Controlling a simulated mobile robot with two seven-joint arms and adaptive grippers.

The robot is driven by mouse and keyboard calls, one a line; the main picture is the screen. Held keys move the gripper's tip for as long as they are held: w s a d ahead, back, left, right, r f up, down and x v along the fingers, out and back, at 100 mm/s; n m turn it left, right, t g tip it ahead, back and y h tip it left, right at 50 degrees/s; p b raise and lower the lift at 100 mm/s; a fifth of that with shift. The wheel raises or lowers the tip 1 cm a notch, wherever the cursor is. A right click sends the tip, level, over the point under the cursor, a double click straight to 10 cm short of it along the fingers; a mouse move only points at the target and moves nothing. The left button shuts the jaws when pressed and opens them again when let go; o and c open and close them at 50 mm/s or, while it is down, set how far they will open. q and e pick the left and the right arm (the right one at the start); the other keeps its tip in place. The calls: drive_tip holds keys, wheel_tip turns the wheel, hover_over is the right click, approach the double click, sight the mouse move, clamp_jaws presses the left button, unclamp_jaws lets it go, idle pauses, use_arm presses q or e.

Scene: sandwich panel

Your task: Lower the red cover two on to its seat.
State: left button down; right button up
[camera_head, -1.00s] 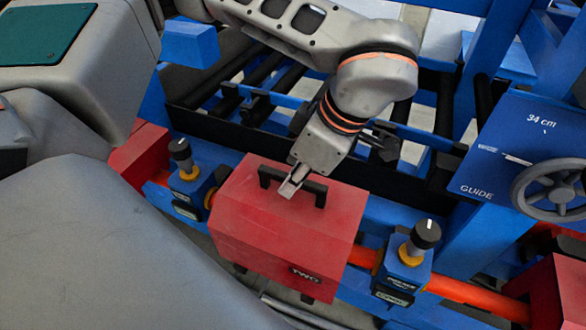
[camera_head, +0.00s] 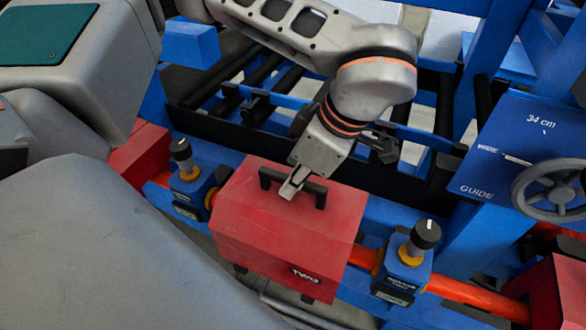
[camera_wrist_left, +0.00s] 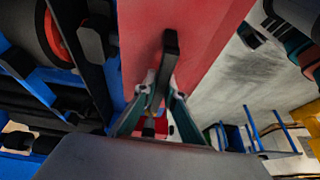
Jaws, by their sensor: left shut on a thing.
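The red cover two (camera_head: 285,235) is a red box with the word TWO on its front and a black handle (camera_head: 318,192) on top. It sits across the orange-red bar between two blue blocks with black knobs. My left gripper (camera_head: 290,188) is shut on the handle from above. In the left wrist view the fingers (camera_wrist_left: 152,105) close around the dark handle (camera_wrist_left: 170,55), with the red cover (camera_wrist_left: 205,30) behind it. The cover's underside and its seat are hidden. My right gripper is not in view.
Blue blocks with black knobs stand left (camera_head: 187,180) and right (camera_head: 408,262) of the cover. Other red covers show at far left (camera_head: 140,150) and lower right (camera_head: 560,290). A blue guide panel (camera_head: 500,150) with a grey handwheel (camera_head: 552,190) stands at right.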

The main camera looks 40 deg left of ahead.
use_arm(q)
drive_tip(key=shift+f, duration=0.15)
drive_tip(key=c, duration=2)
unclamp_jaws()
drive_tip(key=shift+c, duration=0.2)
drive_tip(key=v, duration=1.2)
drive_tip(key=shift+d, duration=0.1)
